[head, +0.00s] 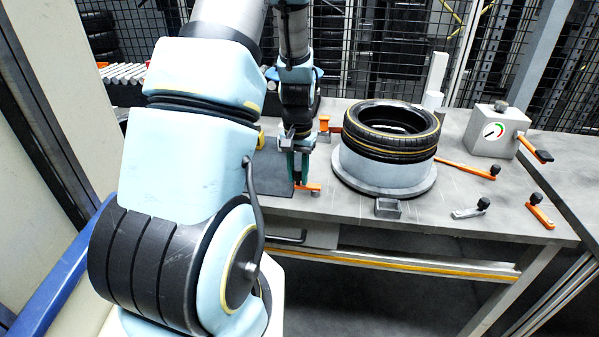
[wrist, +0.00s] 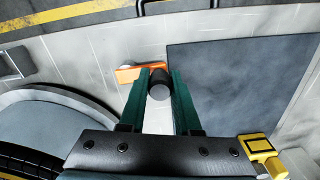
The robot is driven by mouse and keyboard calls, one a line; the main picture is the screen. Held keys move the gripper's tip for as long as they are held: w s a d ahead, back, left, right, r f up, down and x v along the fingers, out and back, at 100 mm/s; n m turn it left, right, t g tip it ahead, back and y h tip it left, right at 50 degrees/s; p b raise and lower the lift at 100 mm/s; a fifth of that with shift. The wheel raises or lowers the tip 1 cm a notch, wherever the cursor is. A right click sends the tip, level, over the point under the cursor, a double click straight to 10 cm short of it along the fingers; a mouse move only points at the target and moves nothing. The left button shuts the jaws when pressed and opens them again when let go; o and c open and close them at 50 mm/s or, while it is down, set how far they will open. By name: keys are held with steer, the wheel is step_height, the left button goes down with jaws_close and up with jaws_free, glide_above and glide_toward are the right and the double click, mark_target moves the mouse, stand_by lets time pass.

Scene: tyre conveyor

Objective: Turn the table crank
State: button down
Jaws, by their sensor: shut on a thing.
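A small orange crank (head: 312,187) lies near the front edge of the grey table, left of the tyre stand. It also shows in the wrist view (wrist: 126,74), with a dark knob (wrist: 159,91) at its right end. My gripper (head: 299,182) points down at the crank. In the wrist view its two green fingers (wrist: 159,82) stand on either side of the knob and are shut on it. The fingers hide part of the knob and crank.
A tyre (head: 392,130) sits on a round pale stand (head: 385,174) just right of my gripper. A dark mat (wrist: 235,85) lies beside the crank. Farther right are a gauge box (head: 492,133) with a crank and several loose levers. A yellow object (wrist: 262,147) shows in the wrist view.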

steer(key=s+n, duration=0.1)
steer(key=n, duration=0.1)
steer(key=s+n, duration=0.1)
steer(key=n, duration=0.1)
steer(key=shift+d, duration=0.1)
steer(key=shift+s+d+n+p, duration=0.1)
steer(key=shift+s+n+p, duration=0.15)
steer(key=shift+n, duration=0.6)
steer(key=shift+s+d+n+p, duration=0.1)
steer(key=shift+s+n, duration=0.1)
steer(key=shift+n, duration=0.65)
steer(key=c, duration=0.6)
jaws_free()
step_height(320, 180, up, 11)
steer(key=shift+f+b, duration=0.1)
steer(key=shift+b, duration=0.45)
steer(key=s+a+m, duration=0.1)
steer(key=s+a, duration=0.1)
steer(key=s, duration=0.1)
steer(key=s+a+r+m+t, duration=0.1)
steer(key=s+a, duration=0.2)
steer(key=s+a+r+m, duration=0.1)
steer(key=s+a+m, duration=0.1)
steer(key=s, duration=0.1)
steer(key=shift+s+a+t, duration=0.3)
steer(key=shift+s+a, duration=0.05)
steer(key=shift+s, duration=0.05)
